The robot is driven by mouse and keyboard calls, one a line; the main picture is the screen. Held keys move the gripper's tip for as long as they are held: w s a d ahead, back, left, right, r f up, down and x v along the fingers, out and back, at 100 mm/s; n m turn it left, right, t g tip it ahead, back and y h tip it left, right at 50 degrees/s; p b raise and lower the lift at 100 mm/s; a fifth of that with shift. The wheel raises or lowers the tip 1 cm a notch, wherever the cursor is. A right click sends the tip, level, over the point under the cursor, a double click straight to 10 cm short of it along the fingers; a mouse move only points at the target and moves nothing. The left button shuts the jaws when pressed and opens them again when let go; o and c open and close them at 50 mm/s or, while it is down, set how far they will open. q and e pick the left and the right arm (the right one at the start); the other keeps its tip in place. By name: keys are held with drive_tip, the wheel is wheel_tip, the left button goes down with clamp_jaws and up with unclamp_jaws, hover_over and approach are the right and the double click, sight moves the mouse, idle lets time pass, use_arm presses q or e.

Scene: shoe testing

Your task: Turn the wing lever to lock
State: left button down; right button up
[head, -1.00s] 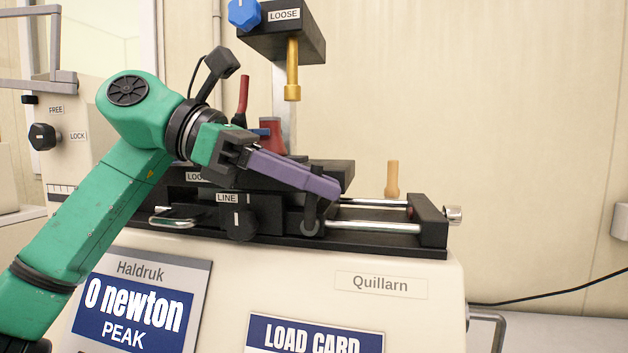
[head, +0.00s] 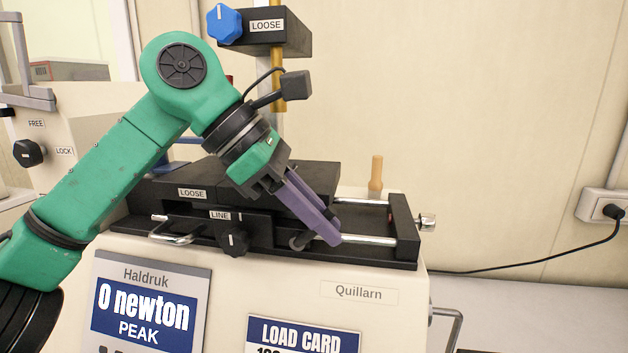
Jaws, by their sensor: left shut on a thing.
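The wing lever (head: 298,242) is a small dark lever with a round grey pivot, low on the front of the black rail fixture near the chrome rods. Its pivot shows just left of my fingertips; its arm runs right, mostly hidden behind the fingers. My left gripper (head: 332,234), with purple fingers, comes down from the upper left and is shut on the wing lever. The fingers slant down to the right. A LOOSE label (head: 192,193) is on the black block to the left. My right gripper is not in view.
A dark knob (head: 233,241) under a LINE label and a chrome loop handle (head: 172,236) sit left of the lever. A tan peg (head: 376,175) stands behind the rods. A black head with a blue knob (head: 223,22) overhangs above. Right of the machine is open.

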use_arm(q)
drive_tip(key=shift+d+f+y+p, duration=0.15)
drive_tip(key=shift+d+y+p, duration=0.15)
drive_tip(key=shift+y+p, duration=0.45)
drive_tip(key=c, duration=1.1)
unclamp_jaws()
